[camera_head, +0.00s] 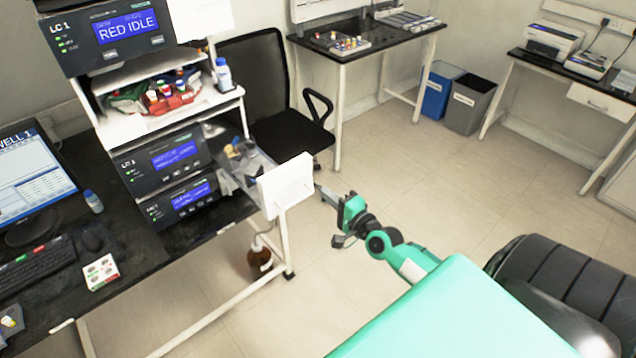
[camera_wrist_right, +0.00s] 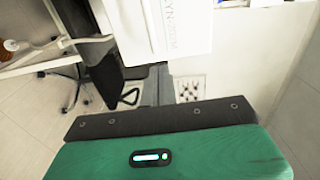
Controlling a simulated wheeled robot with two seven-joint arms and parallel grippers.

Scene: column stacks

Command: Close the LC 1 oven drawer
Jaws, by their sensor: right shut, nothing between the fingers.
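The oven drawer (camera_head: 286,185) of the LC 1 stack is pulled out to the right of the instrument units, with its white front panel facing my right arm. Its open interior shows a few small items. My right gripper (camera_head: 320,190) is shut and empty, its tips close to the right edge of the white panel. In the right wrist view, the gripper fingers (camera_wrist_right: 158,82) point at the lower edge of the white panel (camera_wrist_right: 165,28). I cannot tell whether they touch it. My left gripper is not in view.
Instrument units (camera_head: 160,165) with blue screens stand left of the drawer. A brown bottle (camera_head: 259,258) stands below the drawer, by a white frame leg. A black chair (camera_head: 270,90) is behind it.

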